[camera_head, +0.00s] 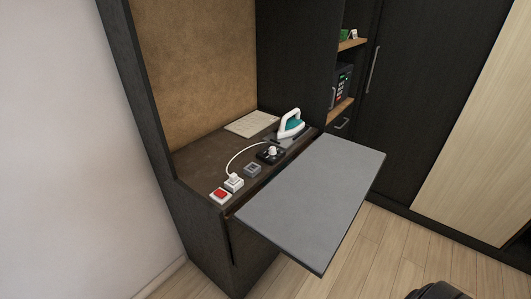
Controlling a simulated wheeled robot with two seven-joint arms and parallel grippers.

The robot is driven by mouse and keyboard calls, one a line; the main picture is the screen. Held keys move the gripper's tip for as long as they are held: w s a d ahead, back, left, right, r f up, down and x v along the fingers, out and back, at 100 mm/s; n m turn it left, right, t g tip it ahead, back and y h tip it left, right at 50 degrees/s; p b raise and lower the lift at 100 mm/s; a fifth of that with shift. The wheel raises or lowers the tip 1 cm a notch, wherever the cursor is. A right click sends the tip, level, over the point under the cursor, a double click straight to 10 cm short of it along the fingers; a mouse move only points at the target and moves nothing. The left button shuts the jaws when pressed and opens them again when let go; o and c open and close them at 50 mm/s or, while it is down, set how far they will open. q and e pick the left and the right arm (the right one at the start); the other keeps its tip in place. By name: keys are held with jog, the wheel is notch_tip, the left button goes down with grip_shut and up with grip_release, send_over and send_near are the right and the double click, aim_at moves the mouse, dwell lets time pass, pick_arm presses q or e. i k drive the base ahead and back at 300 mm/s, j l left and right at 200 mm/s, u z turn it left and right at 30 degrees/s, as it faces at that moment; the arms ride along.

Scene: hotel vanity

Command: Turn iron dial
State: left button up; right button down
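A white and teal iron (293,121) stands on the brown vanity top, towards its back right. A black unit with a round white knob (271,152), which looks like the dial, sits in front of the iron. Its knob marking is too small to read. A white plug (233,183) with a white cord sits nearer the front. The cord runs back in an arc towards the black unit. A red switch on a white base (220,195) is at the near left corner.
A small grey block (252,170) lies between plug and dial. A grey fold-out board (312,199) juts out along the vanity's right side, empty. A paper sheet (250,124) lies at the back. Shelves hold a black safe (343,81). Wooden floor (395,250) is open at right.

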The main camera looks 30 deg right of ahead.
aim_at(272, 151)
jog(key=k+l+z, duration=0.1)
jog(key=l, duration=0.35)
jog(key=k+l+z, duration=0.1)
jog(key=l, duration=0.35)
jog(key=k+l+z, duration=0.15)
jog(key=l, duration=0.3)
jog(key=k+l+z, duration=0.1)
jog(key=l, duration=0.35)
